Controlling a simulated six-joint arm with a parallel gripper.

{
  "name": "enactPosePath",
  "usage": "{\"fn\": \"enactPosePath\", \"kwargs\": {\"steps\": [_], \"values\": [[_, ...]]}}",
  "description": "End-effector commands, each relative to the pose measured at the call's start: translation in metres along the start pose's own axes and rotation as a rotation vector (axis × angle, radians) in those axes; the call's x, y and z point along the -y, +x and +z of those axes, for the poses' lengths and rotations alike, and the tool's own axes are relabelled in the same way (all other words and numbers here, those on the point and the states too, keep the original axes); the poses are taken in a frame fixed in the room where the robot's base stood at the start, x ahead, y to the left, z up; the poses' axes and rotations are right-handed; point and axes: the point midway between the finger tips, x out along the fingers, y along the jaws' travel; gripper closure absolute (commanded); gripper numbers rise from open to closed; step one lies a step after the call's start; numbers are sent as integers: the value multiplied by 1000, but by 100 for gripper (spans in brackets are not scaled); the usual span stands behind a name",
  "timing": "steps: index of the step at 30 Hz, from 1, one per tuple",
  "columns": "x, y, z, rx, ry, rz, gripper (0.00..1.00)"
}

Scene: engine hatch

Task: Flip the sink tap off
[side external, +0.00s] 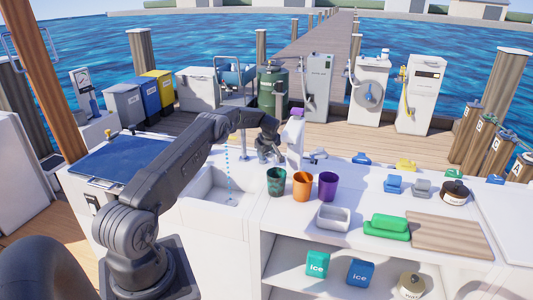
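The white sink (199,194) is set into the counter at the middle left. A thin dotted blue stream of water (228,172) falls into it. The tap's spout and lever are not clear; my dark arm passes in front of that area. My gripper (268,157) hangs low behind the sink's right side, left of a white upright dispenser-like thing with a purple top (296,114). Its fingers are too small and dark to show whether they are open, or whether they touch anything.
Green, orange (303,185) and purple cups stand right of the sink. A metal tray (333,217), a green sponge-like block (387,227) and a wooden board (451,235) lie farther right. A blue panel (135,157) lies left of the sink. Small coloured items line the counter's back.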

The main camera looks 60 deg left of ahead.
Motion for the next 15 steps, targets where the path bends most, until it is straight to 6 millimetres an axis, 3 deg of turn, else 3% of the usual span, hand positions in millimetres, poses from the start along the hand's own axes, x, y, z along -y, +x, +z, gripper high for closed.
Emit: {"fn": "enactPosePath", "kwargs": {"steps": [7, 15], "values": [[0, -4, 0, 0, 0, 0, 51], [-1, -42, 0, -1, 2, 2, 51]]}}
